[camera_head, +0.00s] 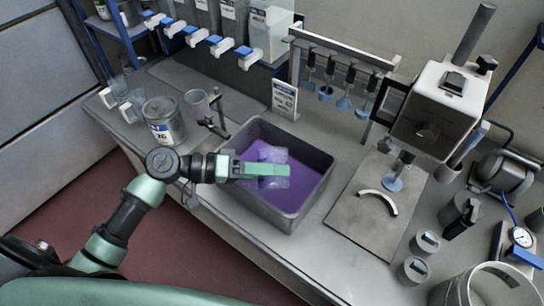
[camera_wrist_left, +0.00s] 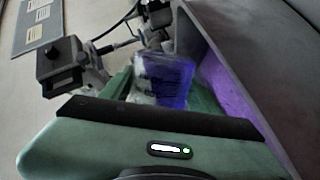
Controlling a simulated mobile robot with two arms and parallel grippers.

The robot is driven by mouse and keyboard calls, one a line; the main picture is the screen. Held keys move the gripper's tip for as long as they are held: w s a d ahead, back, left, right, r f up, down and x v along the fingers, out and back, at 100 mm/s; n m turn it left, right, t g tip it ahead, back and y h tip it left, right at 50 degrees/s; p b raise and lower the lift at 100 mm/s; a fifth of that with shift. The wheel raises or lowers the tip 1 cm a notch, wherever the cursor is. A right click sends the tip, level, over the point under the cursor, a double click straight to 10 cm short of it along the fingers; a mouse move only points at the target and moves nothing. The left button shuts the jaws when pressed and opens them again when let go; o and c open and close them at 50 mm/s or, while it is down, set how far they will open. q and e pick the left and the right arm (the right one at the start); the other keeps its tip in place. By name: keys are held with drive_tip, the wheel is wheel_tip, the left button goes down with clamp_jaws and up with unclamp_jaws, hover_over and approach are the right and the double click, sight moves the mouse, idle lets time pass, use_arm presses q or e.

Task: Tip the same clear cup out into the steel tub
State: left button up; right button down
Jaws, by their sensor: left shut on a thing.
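The clear cup (camera_head: 272,183) is in my left gripper (camera_head: 278,170), above the steel tub (camera_head: 258,206). The gripper is shut on the cup, with its green finger across it. The tub is grey and square, with purple in its bottom. In the left wrist view the cup (camera_wrist_left: 163,78) is between the green fingers and looks purple. I cannot tell whether that purple is inside the cup or seen through it. The cup's exact tilt is unclear. The tub's wall (camera_wrist_left: 235,60) rises close on the right there. My right gripper is not in view.
A tin (camera_head: 163,125), a grey cup (camera_head: 197,103) and a small clamp stand (camera_head: 215,125) are left of the tub. Hanging stirrers (camera_head: 343,90) and a sign (camera_head: 284,98) are behind it. A press (camera_head: 432,110) stands to the right on its plate (camera_head: 360,225).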

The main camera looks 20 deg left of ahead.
sight(271, 154)
use_arm(q)
drive_tip(key=shift+w, duration=0.15)
drive_tip(key=shift+w+a+p, duration=0.1)
drive_tip(key=shift+w+p, duration=0.1)
drive_tip(key=shift+p, duration=0.1)
drive_tip(key=shift+w+a+f+n+g+p, duration=0.1)
drive_tip(key=shift+f+n+g+p, duration=0.2)
drive_tip(key=shift+n+p, duration=0.25)
idle(0.3)
drive_tip(key=shift+w+a+r+n+p, duration=0.15)
drive_tip(key=shift+w+r+n+p, duration=0.35)
drive_tip(key=shift+w+n+p, duration=0.35)
idle(0.4)
drive_tip(key=shift+w+f+n+g+p, duration=0.1)
drive_tip(key=shift+f+n+g+p, duration=0.25)
drive_tip(key=shift+n+g, duration=0.2)
idle(0.7)
drive_tip(key=shift+w+a+r+n+h+p, duration=0.1)
drive_tip(key=shift+w+r+n+h+p, duration=0.25)
drive_tip(key=shift+n+p, duration=0.3)
idle(0.5)
drive_tip(key=shift+w+a+r+n+g+h+p, duration=0.15)
drive_tip(key=shift+r+n+g+p, duration=0.1)
drive_tip(key=shift+n+p, duration=0.25)
drive_tip(key=shift+w+a+r+n+g+h+p, duration=0.1)
drive_tip(key=shift+w+r+n+g+p, duration=0.15)
drive_tip(key=shift+n, duration=0.35)
idle(0.7)
